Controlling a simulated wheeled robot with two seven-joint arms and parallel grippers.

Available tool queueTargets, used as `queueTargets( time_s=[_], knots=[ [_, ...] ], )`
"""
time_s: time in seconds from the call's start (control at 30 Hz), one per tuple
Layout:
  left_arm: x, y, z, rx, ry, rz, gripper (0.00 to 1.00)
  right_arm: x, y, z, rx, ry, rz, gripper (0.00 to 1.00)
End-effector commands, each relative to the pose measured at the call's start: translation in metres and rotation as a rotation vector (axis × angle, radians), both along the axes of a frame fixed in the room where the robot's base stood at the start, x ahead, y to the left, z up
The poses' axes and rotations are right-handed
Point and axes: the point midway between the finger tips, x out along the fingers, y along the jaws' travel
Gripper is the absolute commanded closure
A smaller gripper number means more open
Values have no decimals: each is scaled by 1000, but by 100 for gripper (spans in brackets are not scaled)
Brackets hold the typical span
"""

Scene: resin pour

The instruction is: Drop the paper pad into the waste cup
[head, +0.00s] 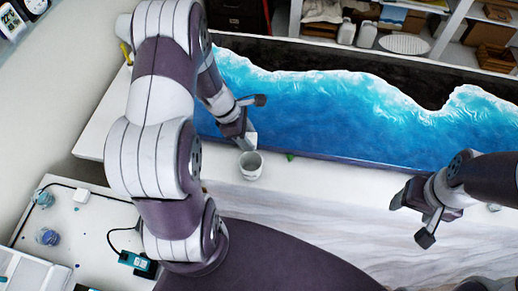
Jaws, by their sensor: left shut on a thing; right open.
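My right gripper (412,218) is open and empty at the right, over the front part of the table.
The blue and white resin panel (330,115) fills the back of the table. A small green piece (290,157) lies right of the cup. A side bench (85,225) with blue cups and a cable is at lower left. Shelves stand behind.

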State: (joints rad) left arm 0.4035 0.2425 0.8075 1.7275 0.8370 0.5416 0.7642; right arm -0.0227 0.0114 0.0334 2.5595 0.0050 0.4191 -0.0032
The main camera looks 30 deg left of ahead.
Motion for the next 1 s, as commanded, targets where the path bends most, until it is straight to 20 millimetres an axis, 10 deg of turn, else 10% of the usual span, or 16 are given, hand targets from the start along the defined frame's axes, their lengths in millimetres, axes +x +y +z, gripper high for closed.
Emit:
queueTargets(
  time_s=[0.3, 0.63, 0.67, 0.73, 1.0],
  knots=[
    [-1, 0, -53, 0, 0, -6, 86, -1, 0, -50, 0, 1, 0, 33],
    [-1, 0, -57, 0, -1, -9, 86, -1, 0, -53, 0, 0, 0, 33],
    [0, 0, -57, 0, -1, -9, 50, -1, 0, -53, 0, 0, 0, 33],
    [-1, 0, -57, 0, -1, -9, 27, -1, 0, -53, 0, 0, 0, 33],
    [-1, 0, -57, 0, -1, -9, 23, -1, 0, -53, 0, 0, 0, 33]
  ],
)
